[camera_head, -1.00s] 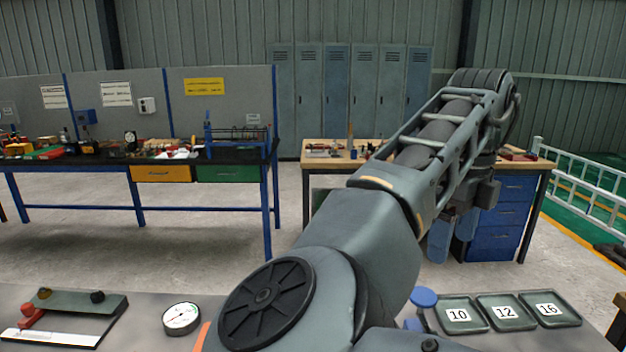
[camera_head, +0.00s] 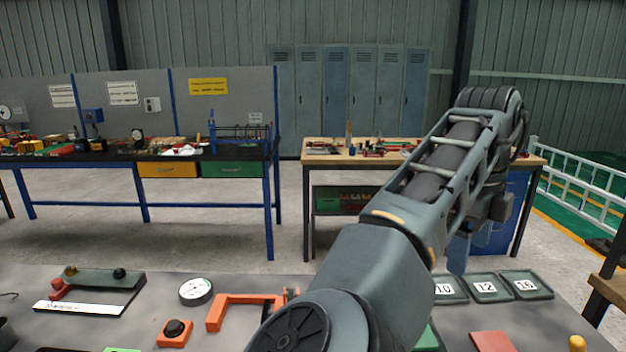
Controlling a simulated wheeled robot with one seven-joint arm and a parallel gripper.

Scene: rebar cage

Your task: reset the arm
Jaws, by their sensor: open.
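My arm reaches from the bottom of the head view up to the right, with its bend high at the right. My gripper (camera_head: 471,247) hangs below that bend, pointing down, partly hidden by my own arm. Its two blue-grey fingers are apart, with nothing seen between them. It shows above and behind the trays numbered 10 (camera_head: 446,290), 12 (camera_head: 487,288) and 16 (camera_head: 526,285) on the near grey bench (camera_head: 560,318). My arm covers part of the left tray.
The near bench holds a dial gauge (camera_head: 196,291), an orange clamp-like frame (camera_head: 228,308), an orange block with a black knob (camera_head: 175,333) and a red plate (camera_head: 492,342). A wooden workbench (camera_head: 330,158) and lockers (camera_head: 350,95) stand behind. A white railing (camera_head: 580,180) is at right.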

